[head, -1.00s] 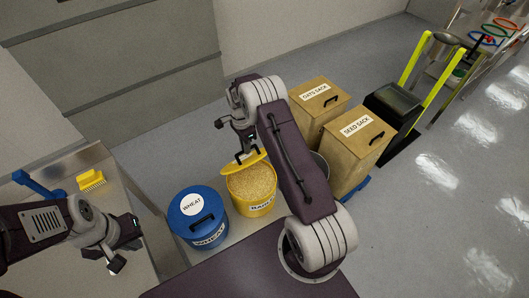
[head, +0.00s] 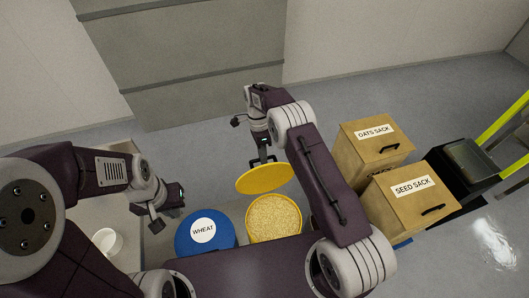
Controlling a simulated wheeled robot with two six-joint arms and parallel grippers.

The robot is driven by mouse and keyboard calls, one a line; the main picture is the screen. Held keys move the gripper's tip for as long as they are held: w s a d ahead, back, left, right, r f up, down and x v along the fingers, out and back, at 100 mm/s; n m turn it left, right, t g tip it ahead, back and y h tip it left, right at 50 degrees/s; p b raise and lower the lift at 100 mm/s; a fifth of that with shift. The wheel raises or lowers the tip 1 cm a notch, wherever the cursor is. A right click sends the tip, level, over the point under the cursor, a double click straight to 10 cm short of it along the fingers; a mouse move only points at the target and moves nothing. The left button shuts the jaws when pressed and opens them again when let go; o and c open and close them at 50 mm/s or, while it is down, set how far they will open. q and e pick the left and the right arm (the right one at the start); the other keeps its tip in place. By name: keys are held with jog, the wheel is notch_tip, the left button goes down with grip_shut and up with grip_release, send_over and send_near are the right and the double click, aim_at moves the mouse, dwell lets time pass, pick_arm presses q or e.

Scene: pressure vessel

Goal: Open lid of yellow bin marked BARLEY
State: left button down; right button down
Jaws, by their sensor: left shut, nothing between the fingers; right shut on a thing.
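The yellow bin (head: 273,236) stands open, full of grain. Its label is hidden in this view now. Its round yellow lid (head: 264,179) is off the rim, held tilted above the far side of the bin. My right gripper (head: 263,160) is shut on the lid's handle, over the lid. My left gripper (head: 155,214) is shut and empty, left of the blue bin.
A blue bin (head: 190,240) marked WHEAT stands left of the yellow bin with its lid on. Boxes marked OATS SACK (head: 362,165) and SEED SACK (head: 392,215) stand to the right. A white cup (head: 105,241) is on the left counter. Free floor lies beyond the bins.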

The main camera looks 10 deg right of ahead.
jog(key=shift+f, duration=0.2)
jog(key=c, duration=1.7)
grip_release()
jog(key=shift+o, duration=1.2)
jog(key=shift+w, duration=0.15)
jog(key=shift+r, duration=0.1)
